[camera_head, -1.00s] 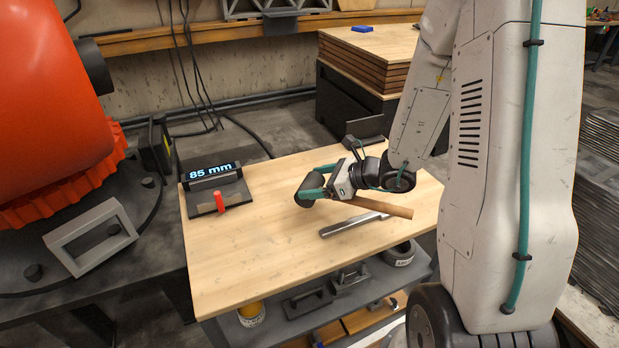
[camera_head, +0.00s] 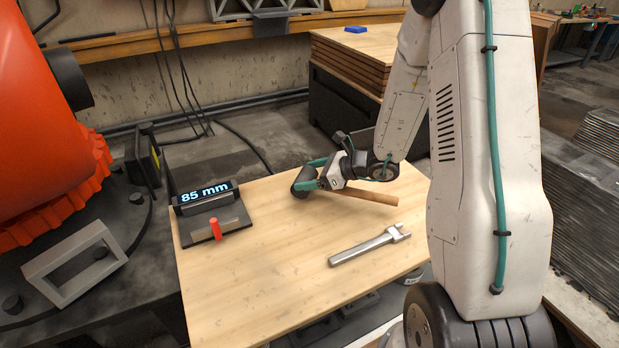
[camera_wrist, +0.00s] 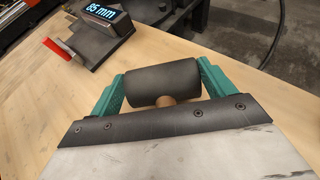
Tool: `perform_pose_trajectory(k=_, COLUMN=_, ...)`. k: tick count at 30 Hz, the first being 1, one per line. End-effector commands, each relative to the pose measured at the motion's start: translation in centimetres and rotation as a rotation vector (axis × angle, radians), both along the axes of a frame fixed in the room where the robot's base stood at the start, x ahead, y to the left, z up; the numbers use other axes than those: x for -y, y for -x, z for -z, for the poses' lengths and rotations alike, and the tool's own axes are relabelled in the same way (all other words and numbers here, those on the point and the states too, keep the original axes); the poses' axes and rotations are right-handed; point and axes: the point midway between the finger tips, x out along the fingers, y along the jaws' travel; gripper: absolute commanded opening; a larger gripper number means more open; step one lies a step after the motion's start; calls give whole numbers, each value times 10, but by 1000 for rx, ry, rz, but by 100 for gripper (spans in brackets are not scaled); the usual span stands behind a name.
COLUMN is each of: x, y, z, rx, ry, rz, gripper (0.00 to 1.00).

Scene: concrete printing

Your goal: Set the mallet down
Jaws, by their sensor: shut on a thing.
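The mallet has a dark cylindrical head (camera_head: 303,181) and a wooden handle (camera_head: 368,197). My gripper (camera_head: 318,175) is shut on the mallet near its head, over the back part of the wooden table (camera_head: 255,285). In the wrist view the mallet's dark head (camera_wrist: 162,82) sits between the two green fingers, with the end of the brown handle just visible below it. The handle points to the right in the head view. I cannot tell whether the mallet touches the table.
A steel wrench (camera_head: 368,245) lies on the table in front of the mallet. A display reading 85 mm (camera_head: 208,191) with a red-handled fixture (camera_head: 216,230) stands at the table's left. The table's front left is clear. Stacked boards (camera_head: 350,60) stand behind.

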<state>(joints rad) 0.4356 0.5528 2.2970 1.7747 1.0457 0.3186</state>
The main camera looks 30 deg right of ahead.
Motion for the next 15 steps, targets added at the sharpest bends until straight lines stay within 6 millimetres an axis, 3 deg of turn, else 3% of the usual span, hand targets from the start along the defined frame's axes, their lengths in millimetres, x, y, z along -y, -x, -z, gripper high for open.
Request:
perform_pose_trajectory(k=4, x=2, y=0, z=18, rx=1, ry=-1, rz=2, gripper=45)
perform_pose_trajectory(k=14, x=1, y=0, z=20, rx=2, ry=1, rz=1, gripper=45)
perform_pose_trajectory(k=15, x=1, y=0, z=21, rx=1, ry=1, rz=1, gripper=84)
